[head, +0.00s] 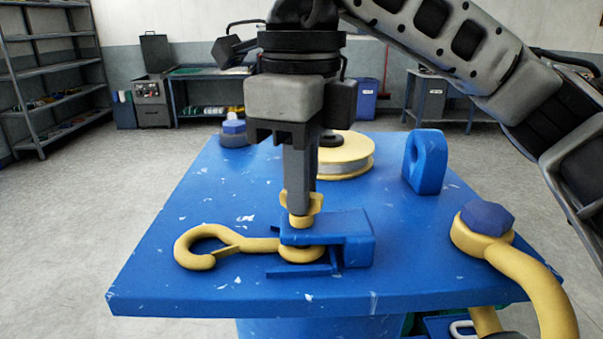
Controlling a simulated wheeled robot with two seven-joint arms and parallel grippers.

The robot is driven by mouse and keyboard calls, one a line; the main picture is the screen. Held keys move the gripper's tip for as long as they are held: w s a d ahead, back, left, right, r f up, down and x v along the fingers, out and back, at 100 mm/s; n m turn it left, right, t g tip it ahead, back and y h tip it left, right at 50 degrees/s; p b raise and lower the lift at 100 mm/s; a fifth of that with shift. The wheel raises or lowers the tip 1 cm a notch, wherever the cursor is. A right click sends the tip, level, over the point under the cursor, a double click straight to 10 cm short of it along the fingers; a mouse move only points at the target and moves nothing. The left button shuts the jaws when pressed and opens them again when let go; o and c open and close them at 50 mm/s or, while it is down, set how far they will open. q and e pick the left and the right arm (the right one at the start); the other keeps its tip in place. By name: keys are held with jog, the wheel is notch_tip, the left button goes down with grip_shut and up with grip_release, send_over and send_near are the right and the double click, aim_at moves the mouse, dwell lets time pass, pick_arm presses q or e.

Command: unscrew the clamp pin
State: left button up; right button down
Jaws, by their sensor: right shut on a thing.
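The clamp pin (301,220) is yellow with a winged head and stands upright in the top of a blue clamp (358,249) on the blue table. My right gripper (300,198) points straight down over it, its fingers shut on the pin's head. A yellow hook (205,245) lies to the left, with its eye end inside the clamp's slot under the pin. The pin's lower part is hidden by the clamp. My left gripper is not in view.
A yellow spool (346,158) stands behind the gripper. A blue padeye (425,162) stands at the back right. A yellow shackle-like part with a blue bolt (487,217) sits at the right edge. The table's front left (165,285) is clear.

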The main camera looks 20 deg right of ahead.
jog(key=n, duration=0.5)
jog(key=shift+f+n, duration=0.1)
jog(key=shift+n, duration=0.2)
jog(key=n, duration=1)
jog(key=shift+f, duration=0.1)
jog(key=n, duration=0.4)
jog(key=shift+s+n, duration=0.1)
jog(key=shift+n, duration=0.2)
jog(key=n, duration=1.5)
jog(key=shift+n, duration=2.4)
